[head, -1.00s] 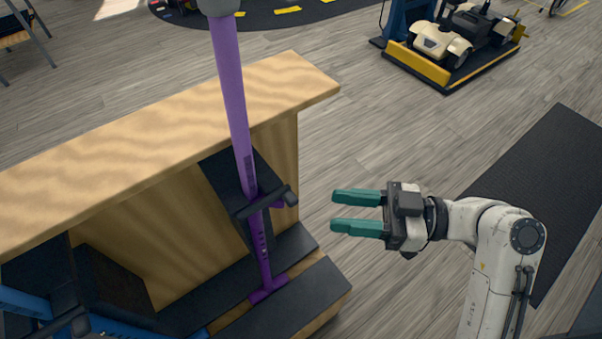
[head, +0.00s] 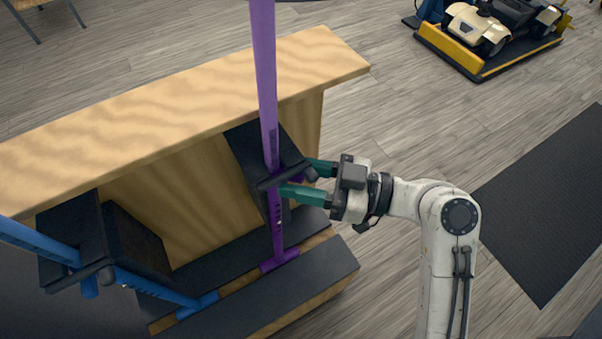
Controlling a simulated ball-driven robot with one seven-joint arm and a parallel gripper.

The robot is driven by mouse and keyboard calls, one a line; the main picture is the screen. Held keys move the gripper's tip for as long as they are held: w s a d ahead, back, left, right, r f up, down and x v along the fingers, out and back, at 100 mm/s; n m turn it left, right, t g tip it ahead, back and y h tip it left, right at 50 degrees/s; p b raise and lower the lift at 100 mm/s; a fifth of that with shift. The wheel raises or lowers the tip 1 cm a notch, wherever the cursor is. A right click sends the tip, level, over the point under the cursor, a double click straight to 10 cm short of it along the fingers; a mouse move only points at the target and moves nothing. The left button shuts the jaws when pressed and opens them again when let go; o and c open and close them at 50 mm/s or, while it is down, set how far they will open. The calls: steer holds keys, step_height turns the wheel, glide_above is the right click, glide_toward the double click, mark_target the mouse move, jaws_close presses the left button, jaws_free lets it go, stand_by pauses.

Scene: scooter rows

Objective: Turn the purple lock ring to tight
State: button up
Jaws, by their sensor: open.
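The purple scooter post (head: 266,95) stands upright in front of the wooden bench, its foot resting in the dark rack below. A black bar or lever (head: 283,177) crosses the post at mid-height. A small bit of purple shows beside it, between the fingers; I cannot tell clearly whether this is the lock ring. My gripper (head: 306,180) reaches in from the right with its two green fingers apart. The fingertips are at the post beside the black bar, one above and one below in the picture. The near finger's tip overlaps the post's edge; contact cannot be told.
The wooden bench (head: 150,105) runs behind the post, with a dark rack base (head: 300,290) below. A blue scooter (head: 150,285) leans at the lower left. A yellow-edged platform with a cream vehicle (head: 480,35) is at upper right. Grey floor and a black mat (head: 555,210) lie right.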

steer(key=shift+c, duration=0.4)
jaws_close()
steer(key=shift+s, duration=0.1)
steer(key=s+m+t+h+p, duration=0.1)
steer(key=m+t+h+p, duration=0.1)
steer(key=m+t+p, duration=0.1)
steer(key=s+a+m+t+h+p, duration=0.1)
steer(key=m+t+h+p, duration=0.2)
steer(key=t+p, duration=0.1)
steer(key=s+m+t+h+p, duration=0.1)
steer(key=m+t+h+p, duration=0.1)
steer(key=m+t+p, duration=0.1)
steer(key=shift+a+r+t+h+p, duration=0.4)
steer(key=shift+t+p, duration=0.4)
steer(key=shift+p, duration=0.5)
steer(key=shift+a+f+m+t+h+p, duration=0.15)
steer(key=shift+f+m+t+h+p, duration=0.15)
steer(key=shift+m+p, duration=0.3)
